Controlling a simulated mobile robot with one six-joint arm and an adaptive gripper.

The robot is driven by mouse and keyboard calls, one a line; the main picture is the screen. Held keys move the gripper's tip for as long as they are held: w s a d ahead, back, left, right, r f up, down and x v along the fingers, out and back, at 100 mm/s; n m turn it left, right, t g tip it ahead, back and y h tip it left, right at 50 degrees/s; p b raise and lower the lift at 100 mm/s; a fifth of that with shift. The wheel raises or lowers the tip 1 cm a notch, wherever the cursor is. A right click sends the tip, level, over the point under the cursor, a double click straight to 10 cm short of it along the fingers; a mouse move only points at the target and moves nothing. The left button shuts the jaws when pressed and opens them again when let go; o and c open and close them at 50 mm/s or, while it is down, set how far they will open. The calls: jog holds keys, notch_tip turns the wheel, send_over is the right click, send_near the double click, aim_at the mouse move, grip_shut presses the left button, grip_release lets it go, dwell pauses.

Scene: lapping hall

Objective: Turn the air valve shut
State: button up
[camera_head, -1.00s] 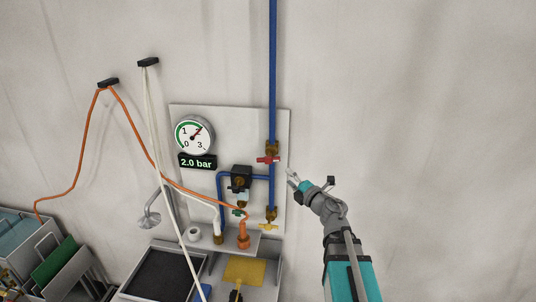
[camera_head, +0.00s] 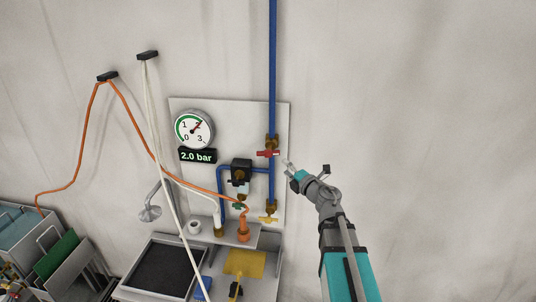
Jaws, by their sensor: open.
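A red valve handle (camera_head: 268,153) sits on a brass body (camera_head: 270,142) in the blue vertical pipe (camera_head: 273,60). The handle lies about level, across the pipe. Lower on the same pipe, a yellow handle (camera_head: 268,219) sits below another brass body. A small green handle (camera_head: 238,206) is near the hose fittings. My gripper (camera_head: 287,167) is open and empty, just right of the red handle and slightly below it in the picture. I cannot tell its depth from the handle.
A round gauge (camera_head: 194,129) with a 2.0 bar display (camera_head: 197,156) is on the panel's left. An orange hose (camera_head: 128,119) and a white hose (camera_head: 165,165) hang across the left side. A dark-lined tray (camera_head: 164,271) stands below. The wall right of the arm is clear.

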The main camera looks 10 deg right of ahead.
aim_at(268, 153)
jog(key=x, duration=1.1)
jog(key=shift+w, duration=0.1)
grip_shut()
